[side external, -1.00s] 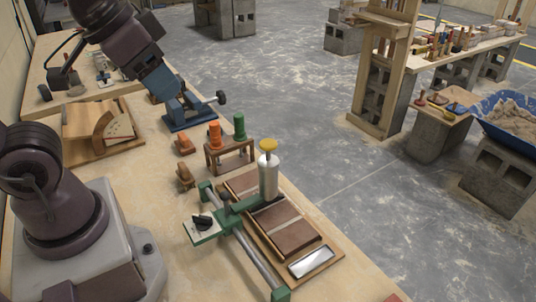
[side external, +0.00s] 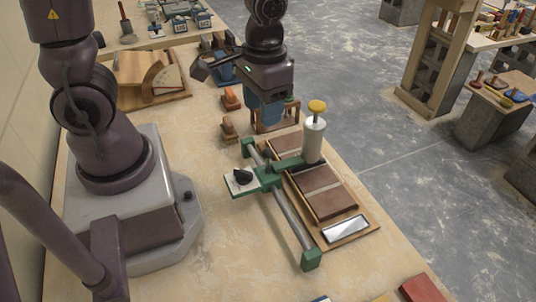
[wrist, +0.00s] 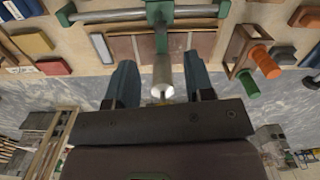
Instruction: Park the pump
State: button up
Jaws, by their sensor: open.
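The pump is a silver cylinder (side external: 313,143) with a yellow knob (side external: 317,106), upright on the end of a green arm. The arm joins a green carriage (side external: 268,178) on a steel rail (side external: 290,221), nearer its far end block (side external: 249,147). A black knob (side external: 243,176) sits on the carriage's pale plate. My gripper (side external: 265,112) is open and empty, behind and left of the pump in the side view. In the wrist view, the pump (wrist: 163,75) shows between the spread blue fingers (wrist: 158,62); the gripper body partly hides the knob end.
Brown slabs (side external: 328,200) and a shiny plate (side external: 346,230) lie on a wooden board beside the rail. Behind my gripper stands a small wooden rack (side external: 290,115), mostly hidden. Its orange and green pieces show in the wrist view (wrist: 258,60). Bare bench (side external: 225,250) lies left of the rail.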

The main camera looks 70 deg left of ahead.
aim_at(268, 149)
jog(key=shift+n, duration=0.3)
jog(key=f, duration=0.8)
jog(key=w+f, duration=0.1)
jog(key=f, duration=0.4)
jog(key=shift+r, duration=0.1)
grip_shut()
